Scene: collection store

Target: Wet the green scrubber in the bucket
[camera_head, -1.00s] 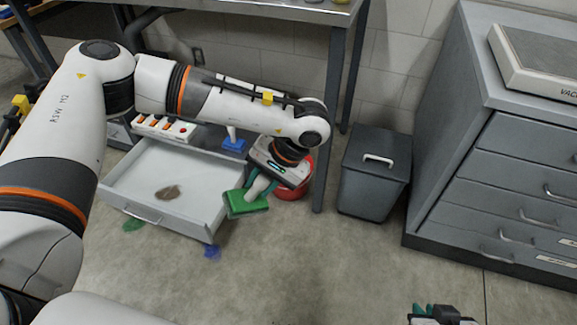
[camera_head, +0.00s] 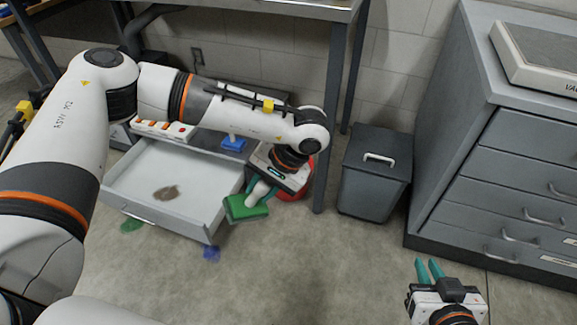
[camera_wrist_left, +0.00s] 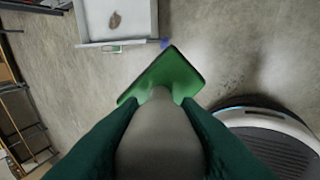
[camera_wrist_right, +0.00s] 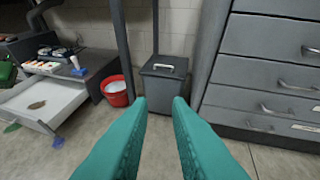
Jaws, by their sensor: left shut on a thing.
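The green scrubber (camera_head: 246,208) hangs in my left gripper (camera_head: 265,187), which is shut on its pale handle. In the left wrist view, the green pad (camera_wrist_left: 168,75) shows beyond the grey handle (camera_wrist_left: 158,135), above the floor. The red bucket (camera_head: 309,185) stands on the floor behind my left gripper and is mostly hidden by it in the head view. In the right wrist view the bucket (camera_wrist_right: 117,95) is clear, with a pale inside. My right gripper (camera_head: 429,269) is open and empty, low at the right; its teal fingers (camera_wrist_right: 160,103) are apart.
An open drawer (camera_head: 207,225) with a brown stain lies at the left, below a blue scrubber (camera_head: 234,143). A grey lidded bin (camera_head: 374,188) stands right of the bucket, beside a table leg (camera_head: 331,130). A drawer cabinet (camera_head: 500,180) fills the right.

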